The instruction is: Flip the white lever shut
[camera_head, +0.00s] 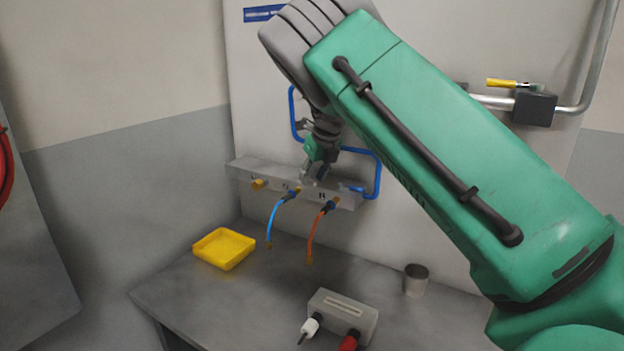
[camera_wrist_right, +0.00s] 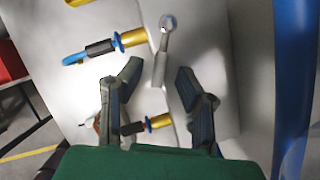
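The white lever (camera_wrist_right: 160,62) shows in the right wrist view as a pale handle hanging from a round pivot on the manifold bar. My right gripper (camera_wrist_right: 159,74) is open, with one finger on each side of the lever's lower end. Gaps show between the fingers and the lever in this view; depth contact cannot be told. In the head view my right gripper (camera_head: 318,172) is at the top of the grey manifold bar (camera_head: 240,170) and largely hides the lever. My left gripper is not in view.
Blue (camera_head: 275,215) and orange (camera_head: 313,232) hoses hang from brass fittings on the bar. A blue pipe (camera_head: 378,175) loops beside the gripper. On the table are a yellow tray (camera_head: 226,250), a grey block (camera_head: 345,312) with white and red plugs, and a metal cup (camera_head: 415,281).

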